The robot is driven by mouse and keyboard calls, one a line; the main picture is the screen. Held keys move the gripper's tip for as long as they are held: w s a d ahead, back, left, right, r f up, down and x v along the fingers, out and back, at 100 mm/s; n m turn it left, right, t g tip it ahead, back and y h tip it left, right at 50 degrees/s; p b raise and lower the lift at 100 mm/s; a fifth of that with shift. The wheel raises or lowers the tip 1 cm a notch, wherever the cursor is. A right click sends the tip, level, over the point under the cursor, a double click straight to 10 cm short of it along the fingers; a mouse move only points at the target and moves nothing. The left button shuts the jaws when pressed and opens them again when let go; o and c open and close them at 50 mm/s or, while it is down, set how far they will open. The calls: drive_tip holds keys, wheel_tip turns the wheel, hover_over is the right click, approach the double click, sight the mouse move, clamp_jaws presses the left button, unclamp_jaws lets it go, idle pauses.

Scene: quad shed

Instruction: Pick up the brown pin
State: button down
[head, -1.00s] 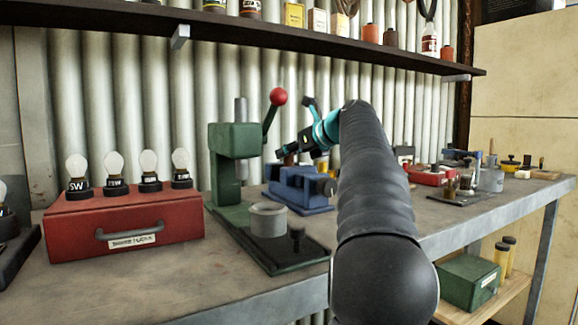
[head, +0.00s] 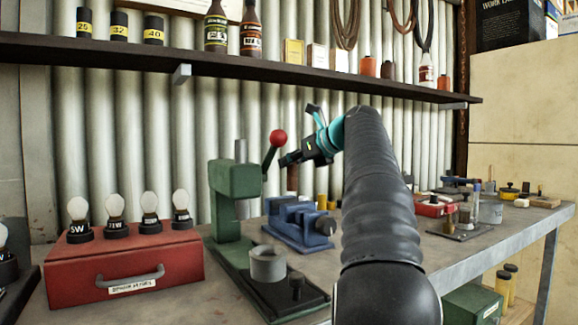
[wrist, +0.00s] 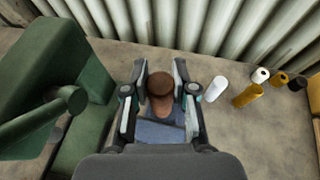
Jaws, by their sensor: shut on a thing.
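The brown pin (wrist: 160,84) stands between the two fingers of my gripper (wrist: 160,76) in the wrist view, its round darker top facing the camera. My gripper is shut on it. In the head view my gripper (head: 287,160) is above the blue vise (head: 298,221), and the brown pin (head: 292,179) hangs upright below the fingers. A gap shows between the pin's lower end and the vise. Part of the vise (wrist: 160,132) shows below the pin in the wrist view.
A green press (head: 234,190) with a red-knobbed lever (head: 278,138) stands close left of my gripper. A red box (head: 125,268) with bulbs is further left. A shelf (head: 240,67) runs above.

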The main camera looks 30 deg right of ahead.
drive_tip(key=s+a+b, duration=0.1)
drive_tip(key=s, duration=1.7)
drive_tip(key=shift+s, duration=0.15)
